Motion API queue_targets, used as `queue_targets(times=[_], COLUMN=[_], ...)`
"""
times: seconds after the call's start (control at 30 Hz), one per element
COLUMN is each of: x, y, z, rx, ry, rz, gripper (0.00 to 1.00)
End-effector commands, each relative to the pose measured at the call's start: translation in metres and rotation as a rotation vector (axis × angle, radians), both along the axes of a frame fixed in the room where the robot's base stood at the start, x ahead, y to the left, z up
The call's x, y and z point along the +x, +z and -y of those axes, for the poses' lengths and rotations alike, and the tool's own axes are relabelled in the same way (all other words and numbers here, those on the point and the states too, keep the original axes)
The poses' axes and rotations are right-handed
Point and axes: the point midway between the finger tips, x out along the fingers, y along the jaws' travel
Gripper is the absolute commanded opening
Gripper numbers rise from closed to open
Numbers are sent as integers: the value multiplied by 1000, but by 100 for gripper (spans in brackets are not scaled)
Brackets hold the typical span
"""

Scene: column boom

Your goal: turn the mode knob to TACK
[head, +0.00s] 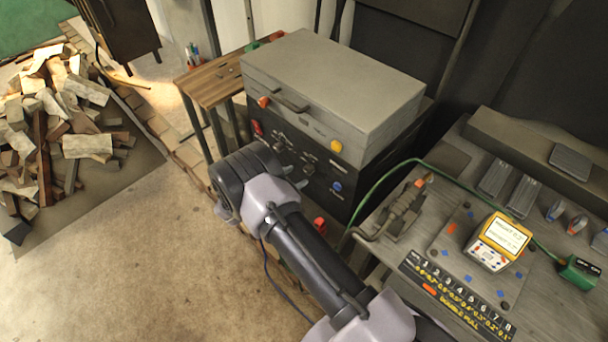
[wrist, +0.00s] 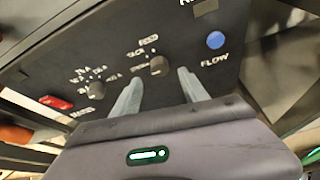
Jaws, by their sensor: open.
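The mode knob (wrist: 159,66) is a small dark knob on the black front panel (wrist: 215,75) of a grey box. Small white words stand around it; TACK is at its upper left and FEED above. I cannot tell which word its pointer faces. My gripper (wrist: 159,77) is open, its two pale fingers pointing at the panel. The knob shows between the fingertips, with no clear contact. In the head view my gripper (head: 293,172) is in front of the panel, and its wrist hides part of the panel's left side.
A second knob (wrist: 96,90) sits left of the mode knob. A red button (wrist: 56,102) and a blue FLOW button (wrist: 215,40) are on the panel. The grey box (head: 335,85) stands beside a bench with a yellow meter (head: 498,242).

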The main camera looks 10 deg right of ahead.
Motion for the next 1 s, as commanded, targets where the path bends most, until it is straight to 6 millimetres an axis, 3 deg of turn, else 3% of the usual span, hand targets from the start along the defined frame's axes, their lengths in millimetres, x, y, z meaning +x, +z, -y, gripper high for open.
queue_targets(times=[0.2, 0.6, 0.63, 0.9, 1.0], x=[23, 30, 30, 30, 30], y=[-18, -21, -21, -21, -21], z=[33, 42, 42, 42, 42], rx=[0, 1, 1, 1, 1], ry=[-2, -1, -1, -1, -1], rz=[0, -1, -1, -1, 0], gripper=[52, 52, 50, 0, 0])
